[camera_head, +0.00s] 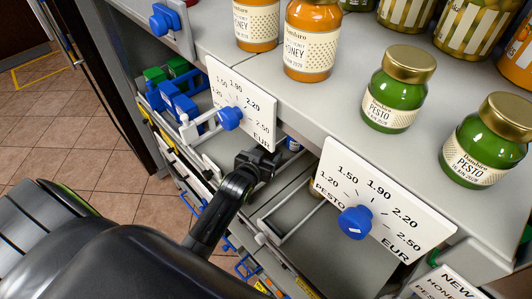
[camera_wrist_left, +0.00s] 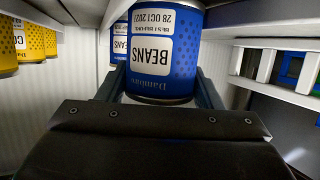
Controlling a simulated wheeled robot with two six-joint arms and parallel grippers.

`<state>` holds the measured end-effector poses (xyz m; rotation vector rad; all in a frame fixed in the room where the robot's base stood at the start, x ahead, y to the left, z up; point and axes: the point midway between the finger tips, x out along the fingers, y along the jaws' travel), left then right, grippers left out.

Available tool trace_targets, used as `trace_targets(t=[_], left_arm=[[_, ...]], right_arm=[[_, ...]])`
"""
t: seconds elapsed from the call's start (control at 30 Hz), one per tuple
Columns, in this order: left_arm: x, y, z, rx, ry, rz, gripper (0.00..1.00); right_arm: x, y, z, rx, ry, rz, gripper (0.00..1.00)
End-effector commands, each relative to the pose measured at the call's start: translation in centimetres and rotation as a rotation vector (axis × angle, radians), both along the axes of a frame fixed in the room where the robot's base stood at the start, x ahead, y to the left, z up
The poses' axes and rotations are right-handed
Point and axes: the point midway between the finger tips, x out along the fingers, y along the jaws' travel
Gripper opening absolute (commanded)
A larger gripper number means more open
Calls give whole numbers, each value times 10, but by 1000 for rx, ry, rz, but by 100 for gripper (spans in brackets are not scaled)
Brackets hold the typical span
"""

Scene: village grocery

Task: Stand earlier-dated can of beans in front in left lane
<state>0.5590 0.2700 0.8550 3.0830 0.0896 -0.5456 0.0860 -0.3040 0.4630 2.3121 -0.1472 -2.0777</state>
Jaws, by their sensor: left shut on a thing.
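In the left wrist view a blue can of beans (camera_wrist_left: 161,75) with a white label, upside down in this picture, stands between the two fingers of my left gripper (camera_wrist_left: 160,88). The gripper is shut on it. Its label shows 28 OCT and a partly cut-off year. A second blue can (camera_wrist_left: 119,40) is partly hidden behind it, to the left; its date is unreadable. In the head view my left gripper (camera_head: 262,166) reaches into the lower shelf below the price cards, and the shelf edge hides most of the held can. My right gripper is not in view.
Price cards with blue knobs (camera_head: 230,117) (camera_head: 356,222) hang at the shelf front. Honey jars (camera_head: 311,40) and pesto jars (camera_head: 397,90) stand on the shelf above. Yellow cans (camera_wrist_left: 31,42) are at the left in the wrist view. A lane right of my gripper shows bare floor (camera_head: 335,255).

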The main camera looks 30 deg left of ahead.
Motion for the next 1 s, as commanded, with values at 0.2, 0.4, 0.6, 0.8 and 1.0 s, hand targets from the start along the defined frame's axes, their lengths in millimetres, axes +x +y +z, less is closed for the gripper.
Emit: trace_targets(t=[0.2, 0.4, 0.6, 0.8, 1.0], left_arm=[[0, 0, -4, 0, -2, 0, 30], [0, 0, -6, 0, -2, 0, 70], [0, 0, -6, 0, -1, 0, 85], [-1, 0, -7, 0, 2, 0, 85], [-15, -1, -3, -1, 1, 1, 85]], right_arm=[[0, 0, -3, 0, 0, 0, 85], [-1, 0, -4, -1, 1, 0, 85], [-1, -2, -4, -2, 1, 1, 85], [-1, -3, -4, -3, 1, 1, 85], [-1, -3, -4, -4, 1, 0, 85]])
